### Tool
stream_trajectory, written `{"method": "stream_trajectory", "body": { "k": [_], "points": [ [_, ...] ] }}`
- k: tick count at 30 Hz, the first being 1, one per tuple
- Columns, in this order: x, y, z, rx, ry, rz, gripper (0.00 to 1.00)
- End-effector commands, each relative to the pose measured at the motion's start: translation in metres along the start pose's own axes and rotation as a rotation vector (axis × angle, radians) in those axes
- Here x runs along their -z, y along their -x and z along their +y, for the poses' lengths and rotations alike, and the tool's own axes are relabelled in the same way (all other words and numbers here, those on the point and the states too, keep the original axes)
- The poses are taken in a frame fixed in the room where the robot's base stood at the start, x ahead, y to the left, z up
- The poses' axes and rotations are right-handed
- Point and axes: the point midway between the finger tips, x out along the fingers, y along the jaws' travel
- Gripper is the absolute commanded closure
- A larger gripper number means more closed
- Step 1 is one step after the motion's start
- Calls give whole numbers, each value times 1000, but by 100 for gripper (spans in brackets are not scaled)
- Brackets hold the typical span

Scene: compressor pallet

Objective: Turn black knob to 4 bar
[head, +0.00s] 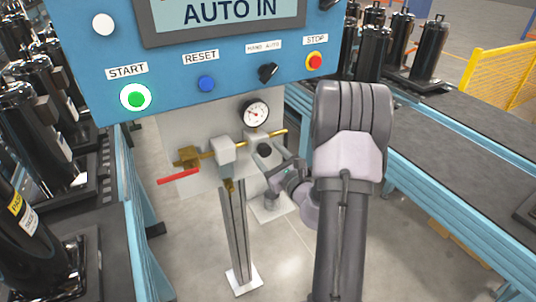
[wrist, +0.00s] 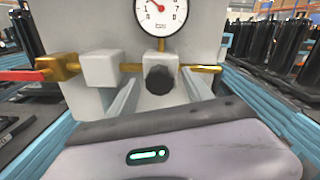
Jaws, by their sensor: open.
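The black knob (head: 264,150) sits on the brass pipe line of the grey panel, below the round white pressure gauge (head: 256,114). In the wrist view the knob (wrist: 160,80) is near the centre, with the gauge (wrist: 161,14) above it, cut by the top edge. The gauge's red needle points up and left; the exact reading is not clear. My gripper (head: 274,180) is open, just below and right of the knob in the head view.
A red-handled valve (head: 180,176) and a grey block (head: 226,150) stand left of the knob. The blue control panel (head: 180,65) hangs above. A metal post (head: 238,240) stands below. Conveyors with black compressors (head: 430,48) run on both sides.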

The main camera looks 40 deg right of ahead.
Motion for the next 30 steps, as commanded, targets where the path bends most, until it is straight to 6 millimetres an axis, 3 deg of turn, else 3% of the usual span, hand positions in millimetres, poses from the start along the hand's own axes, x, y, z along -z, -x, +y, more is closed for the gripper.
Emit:
{"method": "stream_trajectory", "body": {
  "k": [7,16,30],
  "points": [
    [0,-1,0,0,0,0,43],
    [0,0,0,0,0,0,100],
    [-1,0,0,1,-139,-3,100]
  ]
}}
